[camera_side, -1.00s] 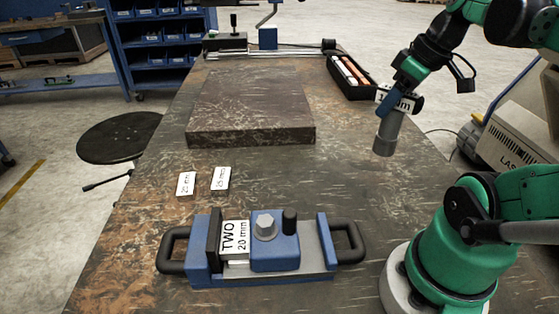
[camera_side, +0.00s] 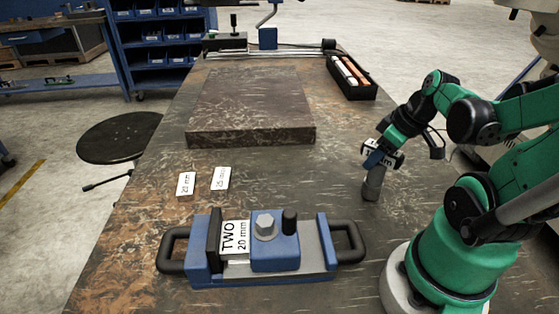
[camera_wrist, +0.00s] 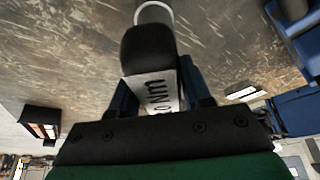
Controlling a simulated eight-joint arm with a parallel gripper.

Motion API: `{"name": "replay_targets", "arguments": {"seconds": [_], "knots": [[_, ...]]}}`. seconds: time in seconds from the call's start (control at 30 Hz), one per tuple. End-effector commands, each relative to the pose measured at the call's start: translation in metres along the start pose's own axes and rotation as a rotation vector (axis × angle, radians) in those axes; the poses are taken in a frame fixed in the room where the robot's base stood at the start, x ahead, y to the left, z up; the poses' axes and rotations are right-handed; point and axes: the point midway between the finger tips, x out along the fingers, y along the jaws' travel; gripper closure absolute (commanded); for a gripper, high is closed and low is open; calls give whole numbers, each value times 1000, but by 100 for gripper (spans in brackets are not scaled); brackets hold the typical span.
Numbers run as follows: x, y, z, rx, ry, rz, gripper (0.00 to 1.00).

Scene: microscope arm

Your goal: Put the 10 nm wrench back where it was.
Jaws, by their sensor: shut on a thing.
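The wrench (camera_side: 373,187) has a grey cylindrical socket end, a black body and a white label whose text is only partly readable. My gripper (camera_side: 378,160) is shut on it at the label, to the right of the vise, with the socket end pointing down. I cannot tell whether the socket touches the table. In the wrist view the wrench's black body (camera_wrist: 148,48) and label lie between the blue fingers of my gripper (camera_wrist: 160,80). A black tray (camera_side: 358,95) holding several white and orange rods stands at the back right of the table.
A blue vise (camera_side: 285,252) with a block labelled TWO 20 mm sits at the front. Two small white label blocks, one (camera_side: 186,184) beside the other (camera_side: 221,179), lie behind it. A dark stone slab (camera_side: 250,110) fills the middle back. Table space between slab and wrench is clear.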

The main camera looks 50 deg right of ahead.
Motion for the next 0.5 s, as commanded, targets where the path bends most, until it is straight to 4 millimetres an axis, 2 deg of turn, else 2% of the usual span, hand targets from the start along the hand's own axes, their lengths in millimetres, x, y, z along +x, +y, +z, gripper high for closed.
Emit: {"name": "replay_targets", "arguments": {"seconds": [0.43, 0.47, 0.5], "knots": [[5, 0, 2, 0, 0, 0, 100], [5, 0, 2, 0, 0, 0, 52], [5, 0, 2, 0, 0, 0, 40]]}}
